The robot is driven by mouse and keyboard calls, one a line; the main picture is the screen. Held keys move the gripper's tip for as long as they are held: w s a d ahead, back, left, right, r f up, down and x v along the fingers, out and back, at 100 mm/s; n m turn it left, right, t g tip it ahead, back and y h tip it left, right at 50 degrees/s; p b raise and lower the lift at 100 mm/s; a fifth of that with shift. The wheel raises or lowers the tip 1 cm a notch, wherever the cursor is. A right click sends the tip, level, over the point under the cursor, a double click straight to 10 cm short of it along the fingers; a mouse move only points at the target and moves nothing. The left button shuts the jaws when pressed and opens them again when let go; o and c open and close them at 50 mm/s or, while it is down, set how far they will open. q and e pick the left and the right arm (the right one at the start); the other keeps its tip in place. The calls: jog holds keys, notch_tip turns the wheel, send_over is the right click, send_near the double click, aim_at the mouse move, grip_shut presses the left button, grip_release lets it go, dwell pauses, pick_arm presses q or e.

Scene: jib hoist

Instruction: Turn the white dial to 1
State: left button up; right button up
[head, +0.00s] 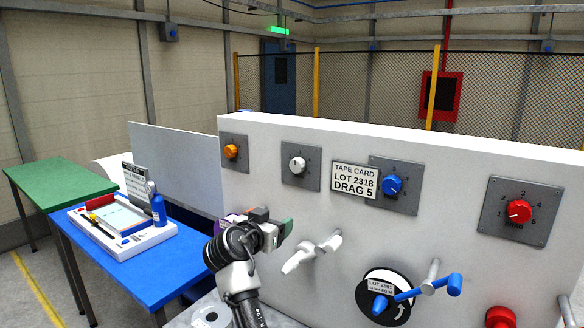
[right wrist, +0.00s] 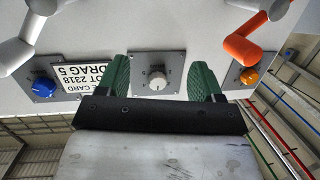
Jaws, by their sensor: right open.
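The white dial (head: 297,164) sits on a small grey plate in the upper part of the white panel (head: 450,165), between the orange dial and the sign. Its numerals and pointer setting are too small to read. My right gripper (head: 287,228) is in front of the panel, lower than the white dial and apart from it. In the right wrist view the white dial (right wrist: 157,82) shows between the green fingers of my right gripper (right wrist: 160,80), which are spread and hold nothing. My left gripper is out of view.
The orange dial (head: 231,152), blue dial (head: 391,185) and red dial (head: 519,211) share the panel. A white crank (head: 312,251) juts out close to my right gripper; a blue crank (head: 415,292) is lower right. An orange crank (right wrist: 243,45) shows in the wrist view.

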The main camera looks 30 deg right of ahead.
aim_at(296, 166)
notch_tip(296, 166, up, 10)
jog(key=w+m+h, duration=0.1)
jog(key=m+h, duration=0.1)
jog(key=m, duration=0.1)
jog(key=shift+n, duration=0.3)
jog(key=p+x, duration=0.2)
jog(key=x, duration=0.2)
jog(key=p+x, duration=0.3)
jog(key=x, duration=0.2)
jog(key=shift+d+r, duration=0.2)
jog(key=shift+d, duration=0.15)
jog(key=shift+w+d+f, duration=0.2)
jog(key=shift+w+d, duration=0.15)
jog(key=shift+d, duration=0.1)
jog(key=c, duration=0.9)
